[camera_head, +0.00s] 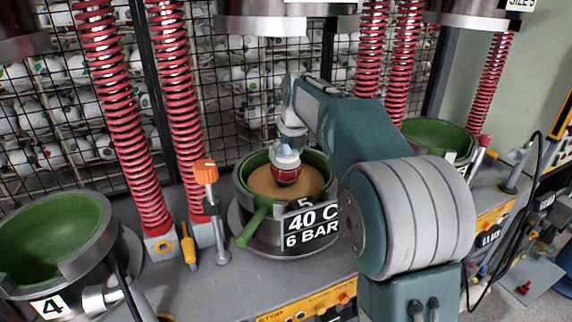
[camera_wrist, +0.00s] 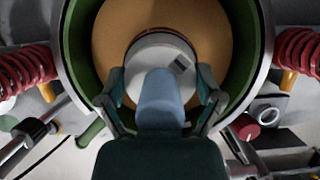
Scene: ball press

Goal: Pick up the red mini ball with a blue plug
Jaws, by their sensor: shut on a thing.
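The mini ball (camera_head: 285,173) is red below and whitish on top. It is at the green press bowl (camera_head: 243,183) with a tan inside, in the middle of the head view. From the wrist it shows as a white round top (camera_wrist: 150,52) with a dark mark. A light blue plug (camera_wrist: 160,95) stands in front of it, toward my wrist. My gripper (camera_wrist: 162,80) is over the bowl, one finger on each side, shut on the ball. It also shows from above in the head view (camera_head: 287,148). Whether the ball touches the bowl floor is unclear.
Red springs (camera_head: 180,120) and a wire mesh with many balls stand behind the bowl. Another green bowl (camera_head: 60,225) is at the left, and one (camera_head: 437,135) at the right. An orange-topped lever (camera_head: 205,175) stands left of the middle bowl.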

